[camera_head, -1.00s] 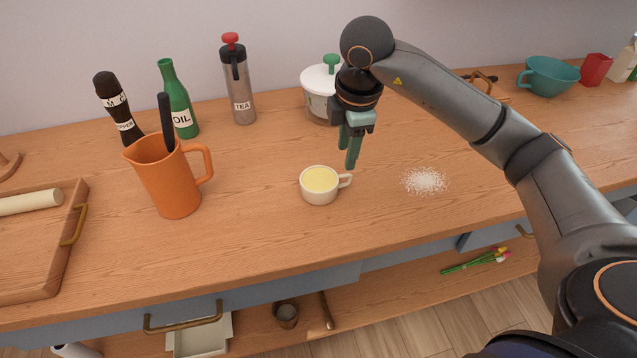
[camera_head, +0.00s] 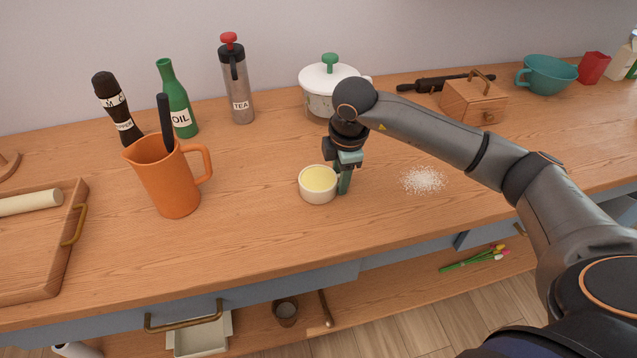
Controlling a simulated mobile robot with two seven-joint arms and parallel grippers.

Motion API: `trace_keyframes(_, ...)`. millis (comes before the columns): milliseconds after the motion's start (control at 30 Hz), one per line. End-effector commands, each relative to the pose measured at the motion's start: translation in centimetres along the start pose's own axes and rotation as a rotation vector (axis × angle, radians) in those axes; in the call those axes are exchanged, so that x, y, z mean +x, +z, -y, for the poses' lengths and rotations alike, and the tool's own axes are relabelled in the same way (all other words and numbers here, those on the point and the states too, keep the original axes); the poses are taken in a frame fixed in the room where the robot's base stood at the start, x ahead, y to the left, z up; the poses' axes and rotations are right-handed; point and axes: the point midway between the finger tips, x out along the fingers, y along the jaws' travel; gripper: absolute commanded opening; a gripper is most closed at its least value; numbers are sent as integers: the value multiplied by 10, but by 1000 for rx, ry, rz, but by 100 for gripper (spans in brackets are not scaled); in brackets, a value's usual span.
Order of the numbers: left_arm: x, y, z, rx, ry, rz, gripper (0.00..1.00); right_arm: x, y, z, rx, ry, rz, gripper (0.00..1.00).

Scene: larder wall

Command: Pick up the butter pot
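The butter pot (camera_head: 318,187) is a small cream cup with pale yellow filling, standing upright on the wooden counter in the middle of the head view. Its handle, on the right side, is hidden behind my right gripper. My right gripper (camera_head: 344,183) points down at the handle side of the pot, with its green fingers close against the pot's right edge. The fingers overlap in this view, so I cannot tell whether they are closed on the handle. My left gripper is not in view.
An orange jug (camera_head: 168,180) stands to the left, and a white lidded pot (camera_head: 320,95) stands behind my gripper. A wooden box (camera_head: 474,103) is at the back right. White powder (camera_head: 423,179) lies right of the gripper. The counter in front of the butter pot is clear.

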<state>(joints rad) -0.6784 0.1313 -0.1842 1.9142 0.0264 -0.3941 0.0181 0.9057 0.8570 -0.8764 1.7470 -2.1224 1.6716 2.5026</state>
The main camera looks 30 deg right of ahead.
Motion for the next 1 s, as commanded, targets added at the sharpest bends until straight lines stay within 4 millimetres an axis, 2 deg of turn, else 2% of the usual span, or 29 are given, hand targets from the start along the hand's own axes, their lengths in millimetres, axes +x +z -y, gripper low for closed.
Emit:
trace_keyframes(33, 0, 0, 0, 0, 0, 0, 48, 0, 0, 0, 0, 0, 0, 40)
trace_keyframes(400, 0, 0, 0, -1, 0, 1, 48, 0, 0, 0, 0, 0, -1, 0)
trace_keyframes(1000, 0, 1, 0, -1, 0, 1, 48, -1, -1, 0, 0, 0, -1, 0)
